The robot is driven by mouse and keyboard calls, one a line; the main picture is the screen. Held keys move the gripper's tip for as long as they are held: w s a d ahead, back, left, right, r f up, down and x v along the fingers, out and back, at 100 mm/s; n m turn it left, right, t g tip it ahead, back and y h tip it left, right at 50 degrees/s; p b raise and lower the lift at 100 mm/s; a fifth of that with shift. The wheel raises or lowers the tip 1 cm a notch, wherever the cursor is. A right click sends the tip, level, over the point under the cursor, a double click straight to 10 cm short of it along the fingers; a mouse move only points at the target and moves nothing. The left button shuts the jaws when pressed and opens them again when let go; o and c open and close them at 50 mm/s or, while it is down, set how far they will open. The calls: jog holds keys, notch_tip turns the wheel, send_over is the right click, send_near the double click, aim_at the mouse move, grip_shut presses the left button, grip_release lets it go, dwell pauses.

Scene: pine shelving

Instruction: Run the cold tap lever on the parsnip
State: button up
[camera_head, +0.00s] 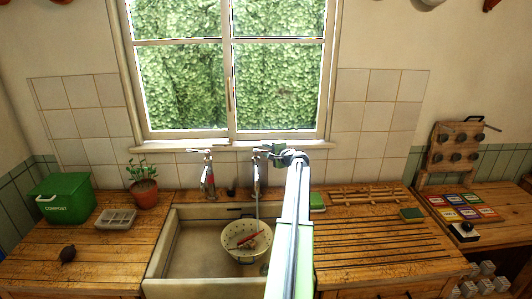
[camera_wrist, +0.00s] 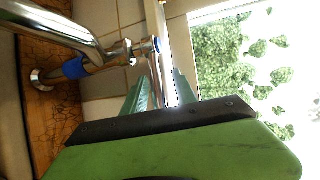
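The cold tap (camera_head: 257,172) is the right one of two taps behind the sink. In the wrist view the tap (camera_wrist: 75,66) has a blue ring. Its metal lever (camera_wrist: 158,75) lies between the two green fingers of my gripper (camera_wrist: 162,92), which appear closed on it. In the head view my gripper (camera_head: 276,150) is at the top of this tap. A thin pale stream (camera_head: 257,205) runs from the spout toward a cream colander (camera_head: 233,253) in the sink. A reddish item (camera_head: 248,240) and pale pieces lie in it; I cannot make out the parsnip clearly.
The other tap (camera_head: 208,176) stands to the left. A potted plant (camera_head: 144,193), a grey tray (camera_head: 116,218) and a green compost bin (camera_head: 62,198) are on the left counter. The window (camera_head: 230,90) is close behind the taps. A grooved drainer (camera_head: 365,240) lies right.

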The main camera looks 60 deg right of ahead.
jog(key=shift+s, duration=0.2)
jog(key=p+v, duration=0.4)
jog(key=v, duration=1.3)
jog(key=shift+s, duration=0.2)
jog(key=shift+a, duration=0.2)
